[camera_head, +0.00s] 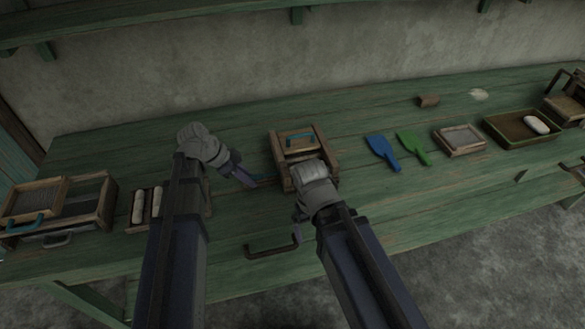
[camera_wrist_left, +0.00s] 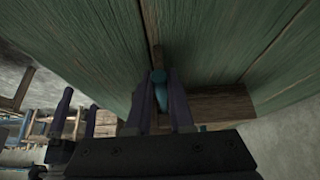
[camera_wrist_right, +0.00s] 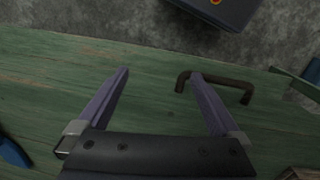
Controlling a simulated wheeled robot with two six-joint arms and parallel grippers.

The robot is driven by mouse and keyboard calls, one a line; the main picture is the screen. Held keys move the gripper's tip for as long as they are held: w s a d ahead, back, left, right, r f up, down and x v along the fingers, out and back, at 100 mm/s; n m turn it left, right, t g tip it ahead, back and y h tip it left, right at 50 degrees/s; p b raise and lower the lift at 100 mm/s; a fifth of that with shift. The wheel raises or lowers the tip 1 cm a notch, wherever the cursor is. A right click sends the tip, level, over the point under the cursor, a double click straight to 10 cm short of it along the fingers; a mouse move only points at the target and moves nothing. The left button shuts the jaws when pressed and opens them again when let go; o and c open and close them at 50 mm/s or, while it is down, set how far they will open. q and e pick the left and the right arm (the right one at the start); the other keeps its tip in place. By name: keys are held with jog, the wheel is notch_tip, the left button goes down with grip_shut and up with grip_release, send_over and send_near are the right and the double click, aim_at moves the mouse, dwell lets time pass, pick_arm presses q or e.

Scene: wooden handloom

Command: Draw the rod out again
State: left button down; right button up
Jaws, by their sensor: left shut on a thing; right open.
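The wooden handloom frame (camera_head: 301,143) stands mid-table, with a blue handle (camera_head: 300,139) on its top. My left gripper (camera_head: 252,181) is at the frame's left side, shut on the teal rod (camera_head: 264,180). In the left wrist view the rod's teal end (camera_wrist_left: 159,84) sits between the fingers, close to a wooden piece (camera_wrist_left: 225,104). I cannot tell how much of the rod is inside the frame. My right gripper (camera_wrist_right: 160,74) is open and empty over the table's front edge.
A brown bar handle (camera_head: 272,248) is at the table's front; it also shows by the right finger in the right wrist view (camera_wrist_right: 232,87). Blue (camera_head: 382,151) and green (camera_head: 413,148) paddles and a small tray (camera_head: 460,140) lie right. A wooden box (camera_head: 106,205) stands far left.

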pick_arm(q)
jog(key=a, duration=0.2)
jog(key=s+a, duration=0.1)
jog(key=a, duration=0.3)
jog(key=shift+s, duration=0.3)
jog(key=c, duration=0.7)
grip_release()
jog(key=p+v, duration=0.6)
jog(key=v, duration=0.1)
